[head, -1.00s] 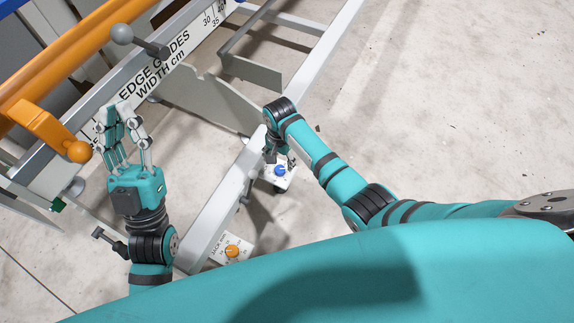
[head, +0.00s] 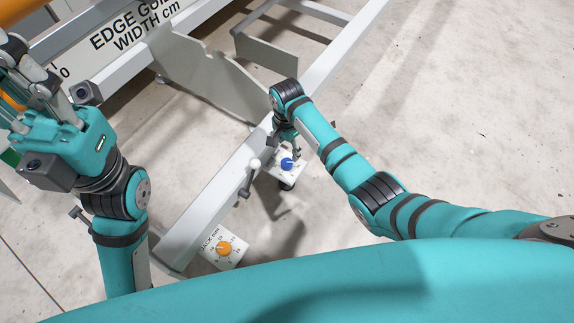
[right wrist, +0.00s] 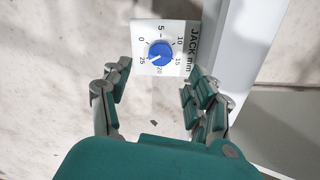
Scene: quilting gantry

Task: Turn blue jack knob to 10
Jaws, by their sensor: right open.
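The blue jack knob (head: 287,164) sits on a small white plate at the end of the grey beam. In the right wrist view the blue knob (right wrist: 159,51) is at the middle of a dial plate (right wrist: 148,30) marked 0 to 25 and "JACK mm". Its pale mark seems to point lower left, near 25. My right gripper (right wrist: 158,70) is open, its fingers either side of the plate's lower part, and nothing is between them. In the head view the right gripper (head: 288,142) is beside the knob. My left gripper (head: 28,85) is at the upper left, away from the knob.
An orange knob (head: 224,248) on another jack plate is at the near end of the beam (head: 215,205). A white-balled lever (head: 253,165) stands just left of the blue knob. Grey plates and rails lie behind. The floor at right is clear.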

